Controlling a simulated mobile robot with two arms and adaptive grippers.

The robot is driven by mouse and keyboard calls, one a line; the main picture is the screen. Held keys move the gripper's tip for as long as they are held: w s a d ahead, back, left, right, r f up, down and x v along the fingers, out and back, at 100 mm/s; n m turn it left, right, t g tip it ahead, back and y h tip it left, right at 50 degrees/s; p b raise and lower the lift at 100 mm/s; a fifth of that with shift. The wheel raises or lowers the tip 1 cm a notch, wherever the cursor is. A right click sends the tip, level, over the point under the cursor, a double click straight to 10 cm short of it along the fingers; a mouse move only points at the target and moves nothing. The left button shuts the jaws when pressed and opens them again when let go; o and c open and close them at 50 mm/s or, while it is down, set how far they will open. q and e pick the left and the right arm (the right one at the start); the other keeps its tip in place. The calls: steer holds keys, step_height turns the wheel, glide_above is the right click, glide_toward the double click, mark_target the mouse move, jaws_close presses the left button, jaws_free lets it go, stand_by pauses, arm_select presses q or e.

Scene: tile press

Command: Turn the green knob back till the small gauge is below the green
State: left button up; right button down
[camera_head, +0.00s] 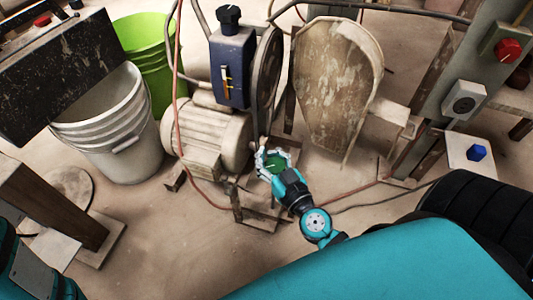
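My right gripper (272,158) is low in front of the machine, at the middle of the picture. Its pale fingers lie around the green knob (268,163), which shows between them. Whether they press on it I cannot tell. Part of the knob is hidden by the gripper. A dark blue box (238,53) with a black cap stands above it and has a narrow upright yellow-marked strip (227,85), too small to read. I cannot tell whether this strip is the small gauge. My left gripper is out of the picture.
A beige motor (206,140) and a worn guard (338,85) stand close to my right gripper. A white bucket (112,135) and a green bucket (150,55) are at left. A grey post with a red button (508,50) is at right. Cables cross the floor.

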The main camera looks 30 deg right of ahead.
steer(key=shift+s+d+f, duration=0.1)
steer(key=shift+s+f, duration=0.05)
steer(key=shift+s, duration=0.05)
stand_by(0.3)
